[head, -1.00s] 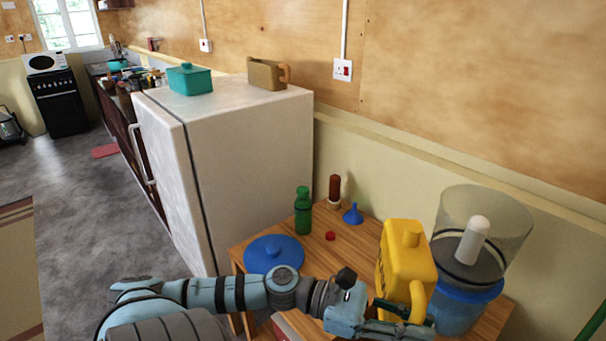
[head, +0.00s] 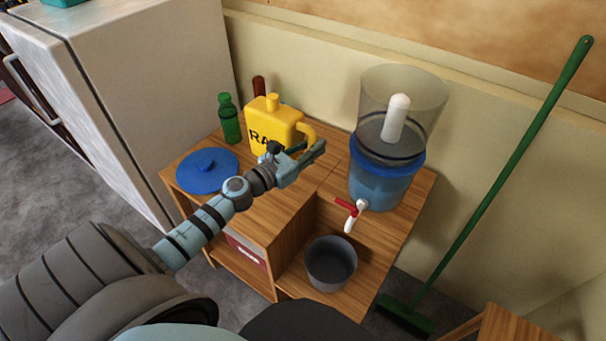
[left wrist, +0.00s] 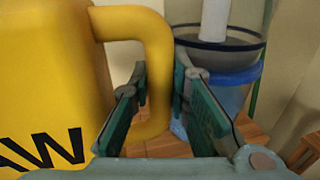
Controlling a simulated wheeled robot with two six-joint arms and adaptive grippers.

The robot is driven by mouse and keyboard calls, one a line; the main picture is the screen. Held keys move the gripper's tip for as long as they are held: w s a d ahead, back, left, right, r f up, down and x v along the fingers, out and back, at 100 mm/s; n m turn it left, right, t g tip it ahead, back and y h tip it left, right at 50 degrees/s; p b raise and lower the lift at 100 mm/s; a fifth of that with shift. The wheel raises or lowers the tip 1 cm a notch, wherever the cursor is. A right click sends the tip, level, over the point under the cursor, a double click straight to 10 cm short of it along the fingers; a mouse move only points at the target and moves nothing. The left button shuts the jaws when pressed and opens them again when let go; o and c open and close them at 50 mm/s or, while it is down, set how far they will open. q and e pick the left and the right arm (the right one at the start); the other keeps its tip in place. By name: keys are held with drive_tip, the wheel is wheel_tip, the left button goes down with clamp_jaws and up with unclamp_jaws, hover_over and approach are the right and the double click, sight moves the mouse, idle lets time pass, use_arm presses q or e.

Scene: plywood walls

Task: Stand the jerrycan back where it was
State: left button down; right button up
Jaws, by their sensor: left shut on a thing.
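The yellow jerrycan (head: 270,122), with black lettering, is upright at the back of the wooden cabinet top, right of the green bottle (head: 229,118). My left gripper (head: 311,152) is at its handle side and shut on the handle (left wrist: 155,75). In the left wrist view, the handle passes between the fingers (left wrist: 160,108) and the jerrycan's body fills the left side. The jerrycan's lower edge is partly hidden by my gripper, so I cannot tell whether it touches the wood. My right gripper is not in view.
A water filter (head: 380,180) with a red-handled tap stands right of the jerrycan. A blue lid (head: 207,170) lies at the cabinet's left. A dark pot (head: 331,262) sits on the lower level. A green broom (head: 515,165) leans at right; a fridge (head: 150,90) stands left.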

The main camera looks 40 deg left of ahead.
use_arm(q)
wheel_tip(320, 180, down, 14)
drive_tip(key=b, duration=0.7)
drive_tip(key=shift+r, duration=0.25)
drive_tip(key=c, duration=1.5)
unclamp_jaws()
drive_tip(key=shift+c, duration=0.2)
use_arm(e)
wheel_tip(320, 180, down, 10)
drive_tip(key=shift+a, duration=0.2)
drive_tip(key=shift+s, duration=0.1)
